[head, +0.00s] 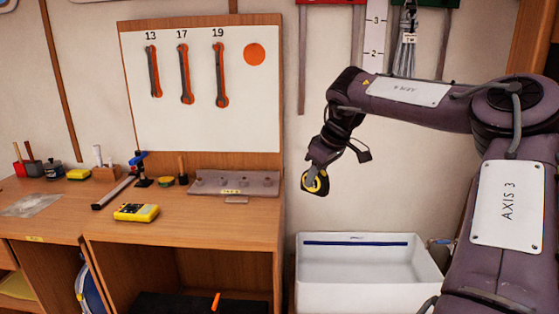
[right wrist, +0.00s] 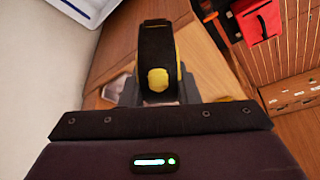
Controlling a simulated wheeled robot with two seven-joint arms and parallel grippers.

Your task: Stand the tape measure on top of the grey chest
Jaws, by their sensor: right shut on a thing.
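The tape measure (head: 315,183) is black and yellow. It hangs in my right gripper (head: 317,167), in the air to the right of the workbench and above the white bin. In the right wrist view the tape measure (right wrist: 158,55) sits between the two fingers of the right gripper (right wrist: 157,90), which is shut on it. My left gripper is not in view. I cannot make out a grey chest for certain in either view.
The wooden workbench (head: 90,212) carries a yellow meter (head: 136,212), a grey rack (head: 233,182) and small tools. A tool board (head: 200,120) with several spanners stands behind it. The open white bin (head: 360,285) is below the gripper, to the bench's right.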

